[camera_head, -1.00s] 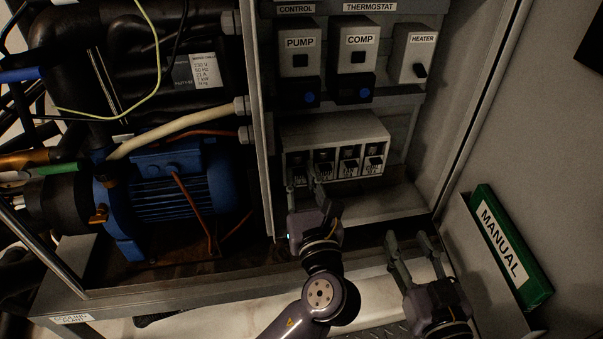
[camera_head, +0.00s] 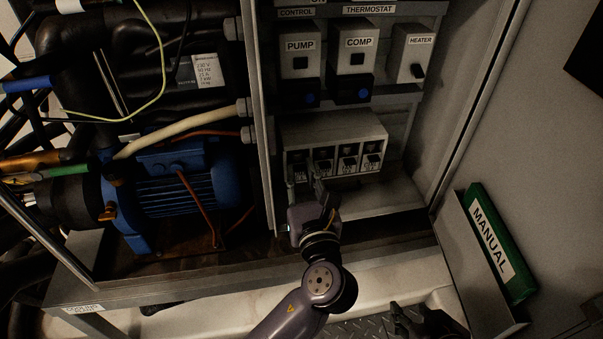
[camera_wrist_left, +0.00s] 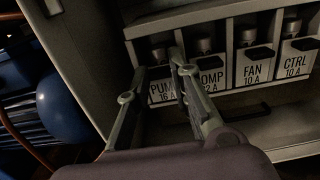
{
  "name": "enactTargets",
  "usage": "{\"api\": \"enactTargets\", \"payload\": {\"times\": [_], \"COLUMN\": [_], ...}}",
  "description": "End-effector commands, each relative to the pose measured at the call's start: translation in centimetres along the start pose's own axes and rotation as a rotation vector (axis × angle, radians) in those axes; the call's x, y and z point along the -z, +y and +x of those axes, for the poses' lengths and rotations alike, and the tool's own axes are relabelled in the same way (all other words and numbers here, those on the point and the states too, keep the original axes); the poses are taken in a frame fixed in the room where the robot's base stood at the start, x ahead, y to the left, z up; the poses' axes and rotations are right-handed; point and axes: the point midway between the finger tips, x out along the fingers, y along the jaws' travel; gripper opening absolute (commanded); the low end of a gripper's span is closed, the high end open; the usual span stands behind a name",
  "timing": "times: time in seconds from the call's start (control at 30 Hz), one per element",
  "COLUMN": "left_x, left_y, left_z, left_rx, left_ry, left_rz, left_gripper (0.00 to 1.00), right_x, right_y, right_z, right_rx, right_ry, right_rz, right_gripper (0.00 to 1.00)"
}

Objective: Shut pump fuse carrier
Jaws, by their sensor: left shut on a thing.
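The pump fuse carrier (camera_wrist_left: 161,91) is the leftmost in a row of labelled fuse carriers. In the left wrist view its "PUMP 16 A" label shows partly between my fingers. My left gripper (camera_wrist_left: 160,62) is shut on this carrier from the front, and its fingers hide part of it. In the head view my left gripper (camera_head: 304,182) reaches up to the left end of the fuse block (camera_head: 335,131). How far the carrier is tilted cannot be told. My right gripper (camera_head: 402,318) is dark and partly cut off at the bottom edge; its finger state is unclear.
The comp carrier (camera_wrist_left: 212,80), fan carrier (camera_wrist_left: 254,68) and ctrl carrier (camera_wrist_left: 297,63) stand close on the right. The cabinet's left wall edges the block. Pump, comp and heater switches sit above. A green manual (camera_head: 500,240) is at the right.

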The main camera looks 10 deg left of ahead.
Motion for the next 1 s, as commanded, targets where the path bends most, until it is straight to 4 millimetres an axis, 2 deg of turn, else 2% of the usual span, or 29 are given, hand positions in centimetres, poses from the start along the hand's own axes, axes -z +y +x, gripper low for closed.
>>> {"api": "enactTargets", "payload": {"times": [0.1, 0.13, 0.43, 0.77, 0.87, 1.0], "left_x": [-0.1, -0.1, 0.0, 0.1, 0.1, 0.2], "left_y": [0.0, 0.0, 0.0, 0.0, 0.0, -0.1], "left_z": [0.0, 0.0, 0.0, -0.2, -1.2, -3.8], "left_rx": [0.0, 0.0, 0.0, 0.0, 0.0, 0.003], "left_ry": [-0.002, -0.002, 0.0, 0.001, 0.002, 0.005], "left_rz": [-0.002, -0.002, -0.001, 0.0, 0.0, -0.001], "left_gripper": [0.0, 0.2, 0.4, 0.4, 0.4, 0.4], "right_x": [0.0, 0.0, 0.1, 0.1, 0.1, 0.1], "right_y": [0.0, 0.0, 0.0, 0.0, 0.0, 0.0], "right_z": [0.0, 0.0, 0.0, 0.0, 0.0, 0.0], "right_rx": [0.0, 0.0, 0.0, 0.0, 0.0, 0.0], "right_ry": [0.001, 0.001, 0.002, 0.002, 0.003, 0.003], "right_rz": [0.0, 0.0, 0.0, 0.0, 0.0, 0.0], "right_gripper": [0.4, 0.4, 0.4, 0.4, 0.4, 0.4]}}
